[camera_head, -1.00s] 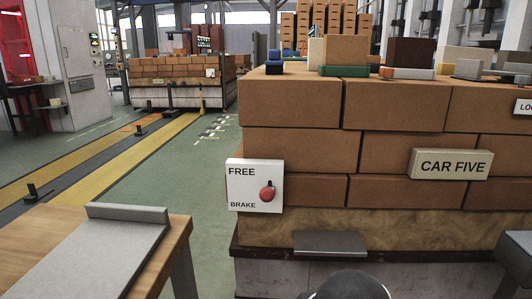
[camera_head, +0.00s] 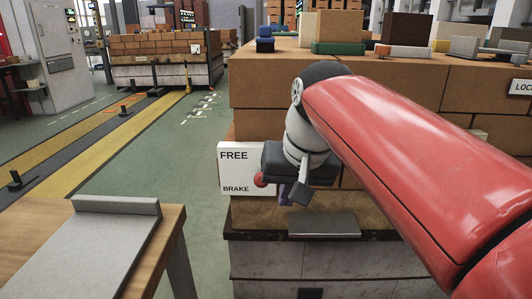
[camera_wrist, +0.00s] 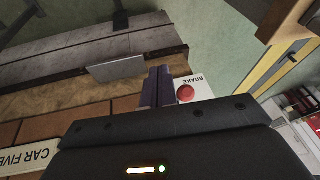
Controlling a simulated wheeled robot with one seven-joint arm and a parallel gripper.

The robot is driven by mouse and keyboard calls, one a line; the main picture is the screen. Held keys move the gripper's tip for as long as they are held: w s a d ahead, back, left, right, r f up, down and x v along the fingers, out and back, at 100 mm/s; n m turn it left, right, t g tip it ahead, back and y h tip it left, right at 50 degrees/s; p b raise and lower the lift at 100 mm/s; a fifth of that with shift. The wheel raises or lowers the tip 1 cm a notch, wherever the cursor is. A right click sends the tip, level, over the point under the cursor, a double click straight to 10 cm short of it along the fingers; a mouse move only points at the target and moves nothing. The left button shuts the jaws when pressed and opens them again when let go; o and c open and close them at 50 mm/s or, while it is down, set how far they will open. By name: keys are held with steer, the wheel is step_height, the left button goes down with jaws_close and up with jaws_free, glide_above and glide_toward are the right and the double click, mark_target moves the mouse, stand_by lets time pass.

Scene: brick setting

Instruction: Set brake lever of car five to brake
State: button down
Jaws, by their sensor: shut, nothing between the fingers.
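The brake panel of car five is a white plate (camera_head: 232,168) on the left end of the brick stack, with FREE at its top and BRAKE at its bottom. Its lever has a red knob (camera_head: 260,180), at the lower right of the plate, nearer BRAKE in height. The knob also shows in the wrist view (camera_wrist: 185,93), beside the BRAKE word. My gripper (camera_head: 287,192) is shut and empty, just right of the knob in the head view. In the wrist view its dark purple fingers (camera_wrist: 157,86) are close beside the knob; I cannot tell if they touch.
A grey metal step (camera_head: 323,224) juts out below the panel. A wooden table with a grey plate (camera_head: 95,245) stands at the front left. The CAR FIVE sign (camera_wrist: 30,157) shows in the wrist view. Green floor (camera_head: 150,170) lies open to the left.

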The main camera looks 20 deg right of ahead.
steer(key=w+d+r+m+g+p, duration=0.1)
steer(key=w+d+r+m+g, duration=0.1)
steer(key=w+r, duration=1)
step_height(320, 180, up, 2)
steer(key=shift+r+m+p, duration=0.1)
steer(key=shift+m+p, duration=0.2)
steer(key=shift+p, duration=0.1)
steer(key=f, duration=0.4)
steer(key=a+f+b, duration=0.1)
steer(key=f, duration=0.3)
steer(key=a+f, duration=0.1)
steer(key=f, duration=0.4)
steer(key=shift+a+b, duration=0.15)
steer(key=shift+b, duration=0.15)
steer(key=shift+f, duration=0.1)
